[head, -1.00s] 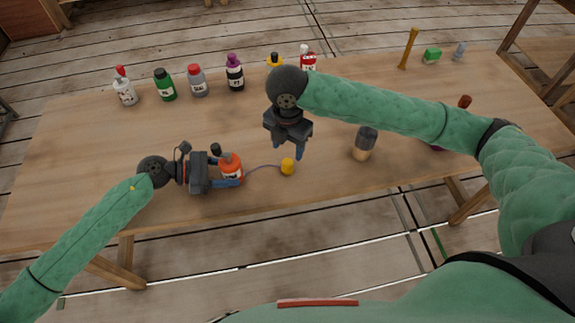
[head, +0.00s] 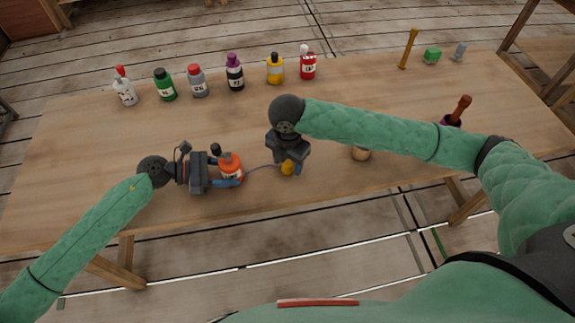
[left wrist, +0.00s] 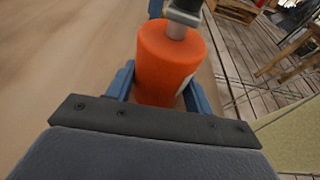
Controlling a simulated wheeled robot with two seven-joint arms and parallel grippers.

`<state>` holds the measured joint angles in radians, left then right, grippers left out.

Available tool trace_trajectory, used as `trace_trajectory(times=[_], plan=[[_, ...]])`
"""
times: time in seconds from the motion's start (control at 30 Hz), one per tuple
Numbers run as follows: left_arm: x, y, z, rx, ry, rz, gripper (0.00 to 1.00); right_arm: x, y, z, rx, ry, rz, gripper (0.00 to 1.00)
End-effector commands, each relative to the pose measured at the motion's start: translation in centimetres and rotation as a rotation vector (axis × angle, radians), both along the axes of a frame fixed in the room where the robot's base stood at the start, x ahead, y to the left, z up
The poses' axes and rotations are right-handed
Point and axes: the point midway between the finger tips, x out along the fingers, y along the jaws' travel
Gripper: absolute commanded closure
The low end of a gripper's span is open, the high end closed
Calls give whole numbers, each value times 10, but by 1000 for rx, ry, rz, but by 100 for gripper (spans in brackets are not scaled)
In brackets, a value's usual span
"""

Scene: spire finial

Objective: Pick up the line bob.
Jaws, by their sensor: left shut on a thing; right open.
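The line bob (head: 287,169) is a small yellow piece on the table, joined by a thin purple-grey cord (head: 262,166) to an orange bottle (head: 231,161). My left gripper (head: 232,179) is shut on the orange bottle, which stands upright with a dark cap. The bottle also fills the middle of the left wrist view (left wrist: 165,65), between the blue fingers. My right gripper (head: 291,168) is open, pointing down at the bob, with its fingers around or just beside it. The gripper partly hides the bob, and contact cannot be told.
Several bottles stand along the back edge, including a yellow one (head: 275,70) and a red one (head: 308,67). A wooden-handled item (head: 460,108) stands at right. A pale-based object (head: 360,154) is partly hidden under my right arm. The table's front middle is clear.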

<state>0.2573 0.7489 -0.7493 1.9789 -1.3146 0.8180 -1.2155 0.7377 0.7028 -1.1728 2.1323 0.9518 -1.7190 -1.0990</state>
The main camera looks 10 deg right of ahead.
Motion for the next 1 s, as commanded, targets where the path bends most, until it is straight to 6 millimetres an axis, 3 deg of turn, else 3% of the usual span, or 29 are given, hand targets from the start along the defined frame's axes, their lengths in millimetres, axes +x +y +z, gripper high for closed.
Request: trace_trajectory(times=[0.07,0.3,0.67,1.0], plan=[[0,0,0,0,0,0,61,0,0,0,0,0,0,46],[0,0,0,0,0,0,61,0,0,0,0,0,0,91],[0,0,0,0,0,0,61,1,0,9,0,-1,0,91],[0,0,0,0,0,0,61,1,0,67,0,-3,1,91]])
